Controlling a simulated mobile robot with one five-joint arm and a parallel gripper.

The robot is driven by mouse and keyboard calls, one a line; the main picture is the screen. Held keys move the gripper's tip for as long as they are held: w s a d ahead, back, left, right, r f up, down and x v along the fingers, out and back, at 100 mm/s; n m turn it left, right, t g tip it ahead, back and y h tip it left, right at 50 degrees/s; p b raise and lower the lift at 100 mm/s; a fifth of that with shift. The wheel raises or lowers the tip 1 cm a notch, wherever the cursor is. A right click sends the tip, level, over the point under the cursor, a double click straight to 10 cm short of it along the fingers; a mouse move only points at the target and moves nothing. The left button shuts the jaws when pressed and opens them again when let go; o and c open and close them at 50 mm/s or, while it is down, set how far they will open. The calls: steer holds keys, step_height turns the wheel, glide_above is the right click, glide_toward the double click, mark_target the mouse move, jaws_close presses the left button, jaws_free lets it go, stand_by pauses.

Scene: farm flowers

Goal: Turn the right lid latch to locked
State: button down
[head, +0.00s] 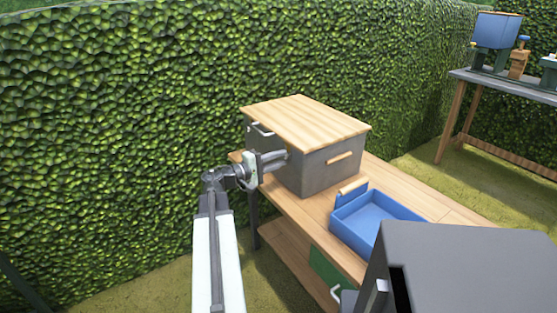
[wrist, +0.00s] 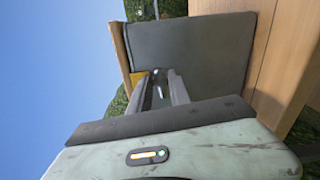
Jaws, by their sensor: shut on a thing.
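A grey box (head: 305,172) with a light wooden lid (head: 305,122) stands on the wooden bench. The lid lies flat on the box. My gripper (head: 284,155) is at the box's left side, just under the lid, fingers pointing at it. In the wrist view, my gripper (wrist: 160,80) is shut beside the box's grey wall (wrist: 205,52), near the lid edge (wrist: 121,50). The right lid latch between the fingers is mostly hidden, and its turn cannot be told. A small yellow part (wrist: 137,77) shows next to one finger.
A grey handle (head: 262,129) is on the box's left side and a wooden handle (head: 340,158) on another side. A blue tray (head: 345,222) sits on the bench (head: 445,203) to the right. A hedge (head: 120,120) stands close behind. A second table (head: 505,85) is at the far right.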

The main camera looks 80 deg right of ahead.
steer(key=shift+m, duration=0.6)
steer(key=shift+f, duration=0.1)
steer(key=c, duration=1.3)
jaws_free()
steer(key=shift+o, duration=0.2)
steer(key=v, duration=0.8)
steer(key=shift+s, duration=0.1)
